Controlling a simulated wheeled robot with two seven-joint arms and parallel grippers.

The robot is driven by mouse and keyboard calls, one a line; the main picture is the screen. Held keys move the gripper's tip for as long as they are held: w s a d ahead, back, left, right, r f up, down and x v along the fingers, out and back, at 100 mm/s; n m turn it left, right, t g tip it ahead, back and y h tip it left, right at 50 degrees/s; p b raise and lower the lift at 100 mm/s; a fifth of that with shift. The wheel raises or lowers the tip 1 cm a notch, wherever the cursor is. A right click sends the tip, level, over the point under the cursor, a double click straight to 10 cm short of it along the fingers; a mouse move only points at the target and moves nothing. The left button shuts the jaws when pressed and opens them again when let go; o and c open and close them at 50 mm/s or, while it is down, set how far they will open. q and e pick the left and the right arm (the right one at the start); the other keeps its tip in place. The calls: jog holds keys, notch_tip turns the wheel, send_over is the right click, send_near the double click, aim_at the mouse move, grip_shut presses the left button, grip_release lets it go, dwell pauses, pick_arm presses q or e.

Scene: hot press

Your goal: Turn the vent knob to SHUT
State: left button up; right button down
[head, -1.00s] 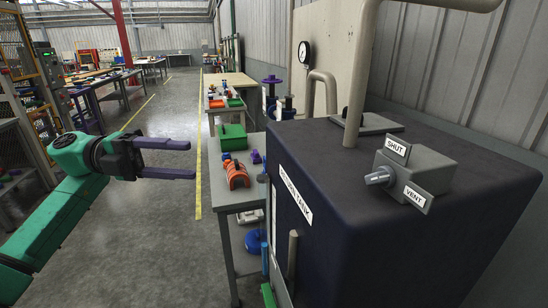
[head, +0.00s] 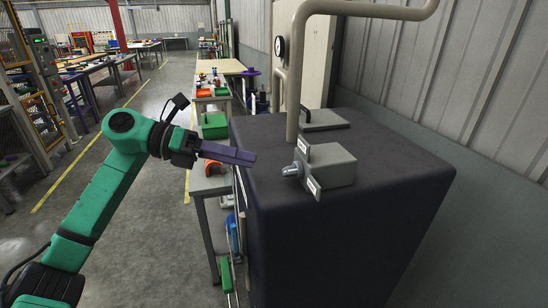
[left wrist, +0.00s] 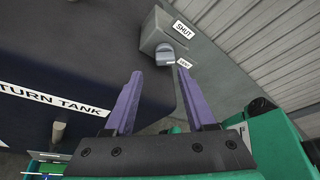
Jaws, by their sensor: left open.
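The vent knob (head: 290,171) is a small grey metal knob on the side of a grey box (head: 328,165) on top of the dark tank. In the left wrist view the knob (left wrist: 165,53) lies ahead of the fingertips, between their lines. The SHUT label (left wrist: 183,30) and the VENT label (left wrist: 184,63) show beside it; I cannot tell for sure which one the knob points to. My left gripper (head: 250,157) is open and empty, to the left of the knob and apart from it. It also shows in the left wrist view (left wrist: 159,73). My right gripper is not in view.
The dark return tank (head: 330,240) fills the right foreground. A vertical pipe (head: 293,95) rises behind the box, with a flat grey plate (head: 325,118) near it. A bench with a green bin (head: 214,124) stands beyond the gripper. Open floor lies left.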

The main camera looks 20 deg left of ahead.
aim_at(284, 172)
pick_arm(q)
jog(key=d, duration=0.2)
jog(key=d+p, duration=0.1)
jog(key=d, duration=0.3)
jog(key=shift+w+d+f, duration=0.1)
jog(key=shift+w+d, duration=0.05)
jog(key=shift+w, duration=0.25)
jog(key=shift+s+f+p, duration=0.15)
jog(key=shift+f+p, duration=0.1)
jog(key=shift+p, duration=0.15)
jog(key=shift+f, duration=0.2)
jog(key=shift+a+f, duration=0.2)
jog(key=shift+d, duration=0.1)
jog(key=shift+c, duration=0.9)
grip_shut()
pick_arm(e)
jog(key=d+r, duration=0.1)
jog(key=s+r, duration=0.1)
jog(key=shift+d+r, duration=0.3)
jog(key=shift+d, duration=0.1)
